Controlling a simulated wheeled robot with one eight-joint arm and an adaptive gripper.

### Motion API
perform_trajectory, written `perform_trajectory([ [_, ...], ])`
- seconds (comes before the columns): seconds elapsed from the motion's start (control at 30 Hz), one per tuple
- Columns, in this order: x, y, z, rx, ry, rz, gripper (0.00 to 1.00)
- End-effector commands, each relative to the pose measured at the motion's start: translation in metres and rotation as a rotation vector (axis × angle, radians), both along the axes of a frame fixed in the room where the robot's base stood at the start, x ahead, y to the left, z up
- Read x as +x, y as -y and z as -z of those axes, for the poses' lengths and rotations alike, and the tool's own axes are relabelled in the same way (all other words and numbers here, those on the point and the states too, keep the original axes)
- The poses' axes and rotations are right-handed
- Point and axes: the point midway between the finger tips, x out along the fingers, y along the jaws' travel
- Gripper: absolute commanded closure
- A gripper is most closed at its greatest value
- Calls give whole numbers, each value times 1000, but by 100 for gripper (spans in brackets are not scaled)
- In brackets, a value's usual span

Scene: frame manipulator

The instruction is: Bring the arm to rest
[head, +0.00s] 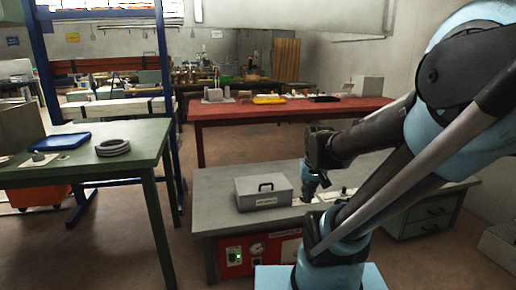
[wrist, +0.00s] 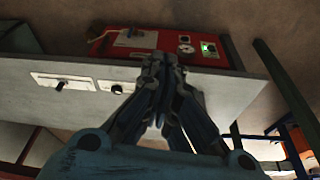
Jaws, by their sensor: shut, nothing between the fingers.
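My arm reaches in from the right of the head view, over the grey workbench (head: 218,187). My gripper (head: 309,193) hangs above the bench top, pointing down, to the right of the grey box with a black handle (head: 263,192). In the wrist view my gripper (wrist: 163,62) has its fingers together, with nothing held between them. Behind the fingertips there the bench edge and its red front panel (wrist: 140,38) show. The arm partly hides the right side of the bench.
White plates with black knobs (wrist: 62,82) sit on the bench top close to my gripper. A green table (head: 130,135) with a blue tray (head: 60,141) and grey rings (head: 113,147) stands left. A red table (head: 225,112) is behind. Drawers (head: 425,215) are at right.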

Motion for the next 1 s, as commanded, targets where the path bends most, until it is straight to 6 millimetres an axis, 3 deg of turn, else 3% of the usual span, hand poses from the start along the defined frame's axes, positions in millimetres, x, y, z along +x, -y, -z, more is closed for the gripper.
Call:
perform_trajectory([
  [0.3,-61,11,5,-6,-60,35,100],
  [0.5,-85,12,9,-7,-85,50,100],
  [1.0,-92,13,10,-8,-94,54,100],
])
